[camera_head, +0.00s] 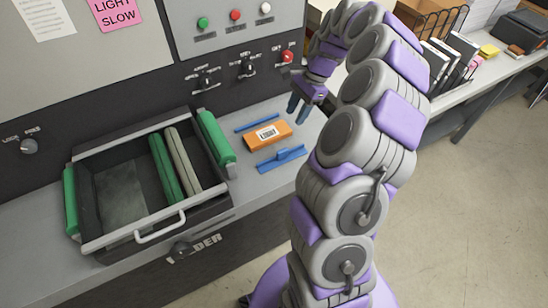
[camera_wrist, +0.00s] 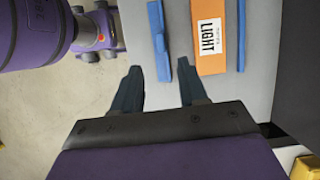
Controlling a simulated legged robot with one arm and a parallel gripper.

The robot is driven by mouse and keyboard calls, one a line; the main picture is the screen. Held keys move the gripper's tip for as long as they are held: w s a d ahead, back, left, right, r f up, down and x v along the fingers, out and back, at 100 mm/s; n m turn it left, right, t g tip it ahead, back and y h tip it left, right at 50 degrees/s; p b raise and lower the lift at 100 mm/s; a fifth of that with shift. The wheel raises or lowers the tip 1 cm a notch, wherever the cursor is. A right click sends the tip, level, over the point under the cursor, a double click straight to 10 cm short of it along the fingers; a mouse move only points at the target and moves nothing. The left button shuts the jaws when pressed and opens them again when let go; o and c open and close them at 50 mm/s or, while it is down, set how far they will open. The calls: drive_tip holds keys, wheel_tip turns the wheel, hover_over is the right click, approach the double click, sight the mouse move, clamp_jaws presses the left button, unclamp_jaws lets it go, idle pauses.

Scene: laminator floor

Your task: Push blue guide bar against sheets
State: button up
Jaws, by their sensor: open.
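The orange sheets (camera_head: 268,135) lie on the grey counter with a white LIGHT label, also seen in the wrist view (camera_wrist: 207,62). A blue guide bar with a raised tab (camera_head: 280,160) lies on their near side, with a narrow strip of counter between. It also shows in the wrist view (camera_wrist: 157,35). A thin blue strip (camera_head: 257,122) runs along the far side of the sheets; it too shows in the wrist view (camera_wrist: 241,35). My gripper (camera_head: 298,108) is open and empty, off the right end of the sheets. In the wrist view its fingers (camera_wrist: 160,85) straddle the line of the tabbed bar's end.
A black tray with green and grey rollers (camera_head: 100,235) and a white handle (camera_head: 160,228) stands left of the sheets. A control panel with knobs and buttons (camera_head: 235,40) rises behind. A side table (camera_head: 490,80) with binders stands at right.

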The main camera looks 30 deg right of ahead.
drive_tip(key=b, duration=0.1)
approach(284, 149)
drive_tip(key=a+f, duration=0.1)
drive_tip(key=f, duration=0.1)
drive_tip(key=a+f+b, duration=0.1)
drive_tip(key=a+f, duration=0.2)
drive_tip(key=f, duration=0.1)
drive_tip(key=shift+s+a+b, duration=0.2)
drive_tip(key=shift+b, duration=0.2)
drive_tip(key=f, duration=0.1)
drive_tip(key=d+f, duration=0.1)
drive_tip(key=f, duration=0.1)
drive_tip(key=shift+f+b, duration=0.2)
drive_tip(key=shift+b, duration=0.1)
drive_tip(key=shift+d+f, duration=0.25)
drive_tip(key=shift+f, duration=0.1)
drive_tip(key=shift+a+r, duration=0.1)
drive_tip(key=shift+a, duration=1.15)
drive_tip(key=shift+c, duration=1.3)
drive_tip(key=shift+d, duration=0.75)
drive_tip(key=c, duration=0.4)
clamp_jaws()
drive_tip(key=shift+a, duration=0.1)
